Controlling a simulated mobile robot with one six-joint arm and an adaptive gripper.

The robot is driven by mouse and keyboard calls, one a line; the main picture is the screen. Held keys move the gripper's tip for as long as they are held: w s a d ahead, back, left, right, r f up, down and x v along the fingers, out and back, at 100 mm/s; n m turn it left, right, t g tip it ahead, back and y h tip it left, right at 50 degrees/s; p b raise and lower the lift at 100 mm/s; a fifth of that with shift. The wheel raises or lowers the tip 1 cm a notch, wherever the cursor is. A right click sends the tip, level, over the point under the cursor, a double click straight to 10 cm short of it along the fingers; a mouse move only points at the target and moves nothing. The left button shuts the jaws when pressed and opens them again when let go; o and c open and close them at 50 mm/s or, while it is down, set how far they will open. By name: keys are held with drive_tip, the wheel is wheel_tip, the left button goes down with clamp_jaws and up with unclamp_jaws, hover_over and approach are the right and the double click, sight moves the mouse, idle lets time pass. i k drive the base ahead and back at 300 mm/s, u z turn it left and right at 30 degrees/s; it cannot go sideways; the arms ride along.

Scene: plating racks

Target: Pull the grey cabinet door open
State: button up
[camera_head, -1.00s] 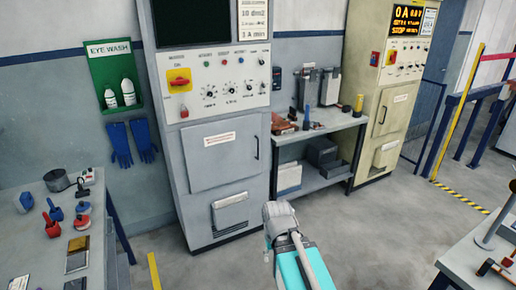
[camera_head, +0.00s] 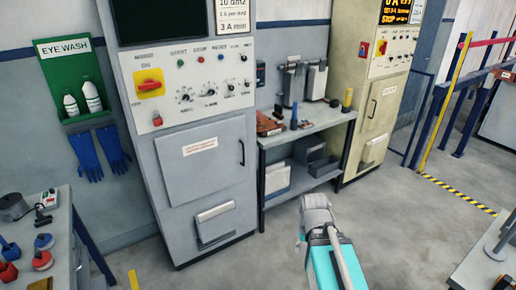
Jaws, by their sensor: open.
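The grey cabinet (camera_head: 236,215) stands left of centre. Its grey door (camera_head: 190,175) is closed, flush with the front, and bears a small white label with red print. A dark vertical handle (camera_head: 242,152) sits near the door's right edge. My arm, turquoise and grey, rises from the bottom edge right of centre, on the near side of the cabinet and apart from it. My gripper's fingers do not show in this view.
A grey bench (camera_head: 318,124) with tools stands right of the cabinet, then a cream cabinet (camera_head: 372,112). A table (camera_head: 62,235) with small items is at lower left, another (camera_head: 478,262) at lower right. The floor (camera_head: 262,262) before the cabinet is clear.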

sight(196, 163)
drive_tip(key=z, duration=0.1)
drive_tip(key=i, duration=1.1)
drive_tip(key=u, duration=0.55)
